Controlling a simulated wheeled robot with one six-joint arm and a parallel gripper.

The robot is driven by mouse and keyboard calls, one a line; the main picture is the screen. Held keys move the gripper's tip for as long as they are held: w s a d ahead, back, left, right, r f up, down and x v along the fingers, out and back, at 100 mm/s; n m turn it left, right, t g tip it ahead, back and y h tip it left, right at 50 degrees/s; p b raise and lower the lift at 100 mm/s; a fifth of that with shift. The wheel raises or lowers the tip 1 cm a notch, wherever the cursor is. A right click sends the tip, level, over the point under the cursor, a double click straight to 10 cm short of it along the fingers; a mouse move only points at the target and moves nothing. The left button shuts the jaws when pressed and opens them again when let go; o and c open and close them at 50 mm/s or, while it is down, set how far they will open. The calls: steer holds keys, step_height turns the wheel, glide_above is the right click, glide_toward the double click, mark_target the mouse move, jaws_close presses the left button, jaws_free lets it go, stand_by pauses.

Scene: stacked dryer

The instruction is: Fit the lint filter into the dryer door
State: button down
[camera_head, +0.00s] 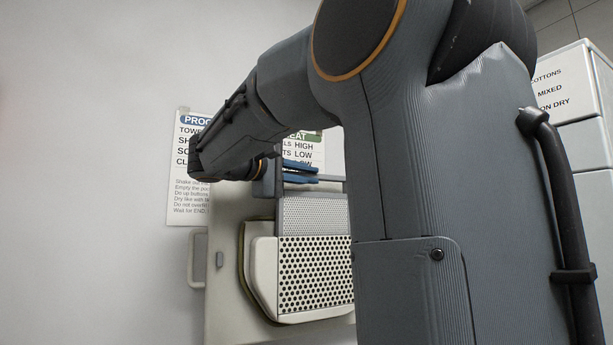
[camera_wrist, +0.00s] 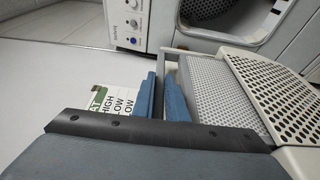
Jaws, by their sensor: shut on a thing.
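The lint filter (camera_head: 312,213) is a flat light-grey mesh panel in a pale frame. It stands above the perforated housing of the open dryer door (camera_head: 315,275), its lower edge meeting the housing top. Any lower part is hidden, and I cannot tell how deep it sits. In the wrist view the filter mesh (camera_wrist: 212,82) lies beside the perforated door housing (camera_wrist: 275,88). My gripper (camera_head: 300,172) has blue fingers and is shut on the filter's upper frame. In the wrist view my gripper (camera_wrist: 162,92) has that frame edge between its fingers.
A dryer drum opening (camera_wrist: 235,15) and a control panel (camera_wrist: 128,22) show at the top of the wrist view. A printed sign (camera_head: 188,190) hangs on the wall behind the door. A door handle (camera_head: 197,259) sticks out left. White cabinets (camera_head: 580,120) stand at the right.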

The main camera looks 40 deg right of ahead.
mark_target(314, 210)
steer(key=shift+f+b, duration=3.75)
steer(key=shift+f, duration=0.35)
steer(key=c, duration=1.7)
jaws_free()
steer(key=shift+a, duration=0.1)
steer(key=a, duration=0.5)
steer(key=a+b, duration=0.1)
steer(key=a, duration=0.1)
steer(key=shift+s+a, duration=0.2)
steer(key=shift+s, duration=0.1)
steer(key=shift+a, duration=0.1)
steer(key=shift+s+a, duration=0.1)
